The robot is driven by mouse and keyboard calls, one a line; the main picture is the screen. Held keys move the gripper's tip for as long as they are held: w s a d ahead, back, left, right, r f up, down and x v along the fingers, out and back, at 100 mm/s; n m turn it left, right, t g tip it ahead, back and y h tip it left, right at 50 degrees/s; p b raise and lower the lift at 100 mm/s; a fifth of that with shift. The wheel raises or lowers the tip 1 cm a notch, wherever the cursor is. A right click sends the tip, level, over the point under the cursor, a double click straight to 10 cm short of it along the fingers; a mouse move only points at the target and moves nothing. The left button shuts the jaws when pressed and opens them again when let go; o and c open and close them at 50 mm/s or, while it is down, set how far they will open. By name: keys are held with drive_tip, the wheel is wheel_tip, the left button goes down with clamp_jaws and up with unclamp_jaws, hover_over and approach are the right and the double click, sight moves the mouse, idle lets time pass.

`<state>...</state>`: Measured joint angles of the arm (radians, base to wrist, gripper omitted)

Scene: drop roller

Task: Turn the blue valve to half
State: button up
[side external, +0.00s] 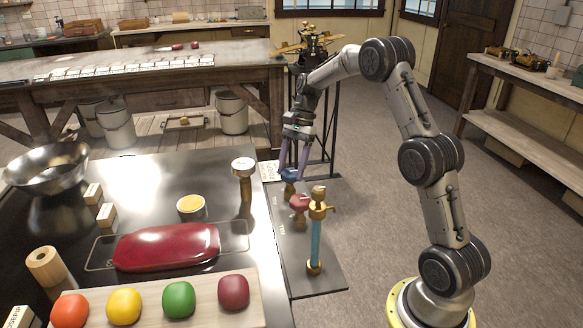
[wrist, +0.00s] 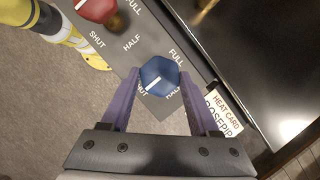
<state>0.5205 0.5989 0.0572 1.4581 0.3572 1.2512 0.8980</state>
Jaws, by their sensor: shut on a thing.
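The blue valve (wrist: 162,72) is a faceted knob on a grey panel (wrist: 205,42), with a white line pointing lower left, toward the SHUT label. FULL is printed above right of it and HALF below right, partly covered. My gripper (wrist: 159,80) has its two purple fingers on either side of the knob and is shut on it. In the side external view the blue valve (side external: 289,174) is at the panel's far end, with my gripper (side external: 292,164) reaching down onto it from above.
A red valve (side external: 299,203) is just nearer on the same panel, beside a brass and blue tap column (side external: 316,235). The dark metal table (side external: 170,175) lies left, with a mallet-like post (side external: 244,178) near its edge. A heat card (wrist: 225,112) lies right of the blue valve.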

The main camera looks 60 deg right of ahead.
drive_tip(key=shift+n, duration=0.3)
drive_tip(key=n, duration=0.1)
drive_tip(key=n+g, duration=0.1)
drive_tip(key=n, duration=0.1)
drive_tip(key=shift+w+n+g, duration=0.25)
drive_tip(key=shift+n+g, duration=0.05)
drive_tip(key=shift+n, duration=0.1)
drive_tip(key=n+g+h, duration=0.1)
drive_tip(key=n, duration=0.3)
drive_tip(key=shift+w+a+n, duration=0.1)
drive_tip(key=shift+n, duration=0.2)
drive_tip(key=n, duration=0.2)
drive_tip(key=n+g+h, duration=0.1)
drive_tip(key=n, duration=0.1)
drive_tip(key=shift+w+a+h, duration=0.1)
drive_tip(key=shift+a+h, duration=0.05)
drive_tip(key=shift+h, duration=0.15)
drive_tip(key=n, duration=0.2)
drive_tip(key=n+h, duration=0.1)
drive_tip(key=n, duration=0.1)
drive_tip(key=shift+a+r+n+g+h, duration=0.1)
drive_tip(key=shift+a+n+g+h, duration=0.05)
drive_tip(key=shift+n+g+h, duration=0.2)
drive_tip(key=o, duration=1.4)
drive_tip(key=shift+c, duration=0.2)
